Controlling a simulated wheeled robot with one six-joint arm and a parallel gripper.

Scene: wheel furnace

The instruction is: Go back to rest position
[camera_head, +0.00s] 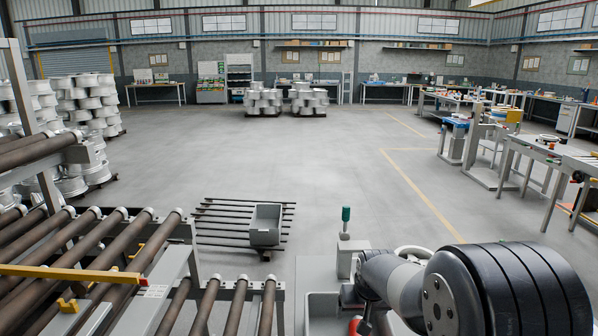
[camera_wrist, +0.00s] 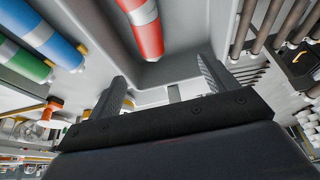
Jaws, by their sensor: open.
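My gripper (camera_wrist: 163,85) is open in the wrist view, its two dark fingers wide apart with nothing between them. A red cylinder with a white band (camera_wrist: 146,30) lies in a grey tray (camera_wrist: 185,66) beyond the fingertips, apart from them. In the head view my arm reaches in from the lower right, bent downward over the grey tray (camera_head: 318,312). A bit of red (camera_head: 355,326) shows there beside the arm. The gripper's fingers are not clear in the head view.
Blue (camera_wrist: 52,38) and green (camera_wrist: 25,62) cylinders lie left in the wrist view. A roller conveyor (camera_head: 120,245) fills the lower left. A grey bin (camera_head: 265,225) sits on a slatted rack ahead. Workbenches (camera_head: 550,155) line the right. The middle floor is open.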

